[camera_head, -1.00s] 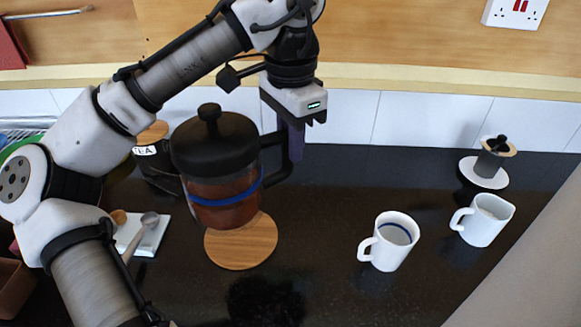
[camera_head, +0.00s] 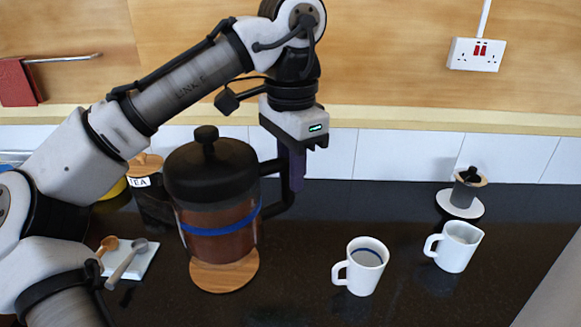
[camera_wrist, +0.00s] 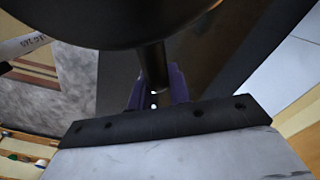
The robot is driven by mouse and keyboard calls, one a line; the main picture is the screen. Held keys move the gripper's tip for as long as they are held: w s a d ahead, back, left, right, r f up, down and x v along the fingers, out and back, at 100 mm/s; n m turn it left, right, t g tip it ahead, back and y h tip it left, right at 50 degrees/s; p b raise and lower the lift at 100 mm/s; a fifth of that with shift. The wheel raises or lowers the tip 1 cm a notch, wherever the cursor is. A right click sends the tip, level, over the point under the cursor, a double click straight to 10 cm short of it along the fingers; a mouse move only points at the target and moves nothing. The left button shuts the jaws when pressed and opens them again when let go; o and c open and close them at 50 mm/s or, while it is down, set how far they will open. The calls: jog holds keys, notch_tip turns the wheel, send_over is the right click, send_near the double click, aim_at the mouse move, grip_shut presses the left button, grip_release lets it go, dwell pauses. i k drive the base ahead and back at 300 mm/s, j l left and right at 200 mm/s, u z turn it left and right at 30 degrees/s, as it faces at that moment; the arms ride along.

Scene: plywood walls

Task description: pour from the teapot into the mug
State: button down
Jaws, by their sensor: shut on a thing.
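The teapot (camera_head: 215,222) is a clear press-style pot with a black lid, a blue band and brown liquid inside. It is upright, in front of or above a round wooden coaster (camera_head: 224,276); I cannot tell how far above. My gripper (camera_head: 297,178) is shut on its black handle (camera_head: 274,205). In the wrist view the purple fingers (camera_wrist: 160,92) close around the dark handle, under the pot's dark body (camera_wrist: 110,20). A white mug (camera_head: 362,267) with a blue ring inside stands to the right, handle to the left. A second white mug or jug (camera_head: 455,247) stands farther right.
A small grey pot with a dark knob (camera_head: 466,188) sits on a white saucer at the back right. A tea canister (camera_head: 146,190) stands behind the teapot. Spoons lie on a white rest (camera_head: 132,262) at left. The counter between teapot and mug is clear.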

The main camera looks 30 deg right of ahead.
aim_at(368, 257)
jog(key=k, duration=1.75)
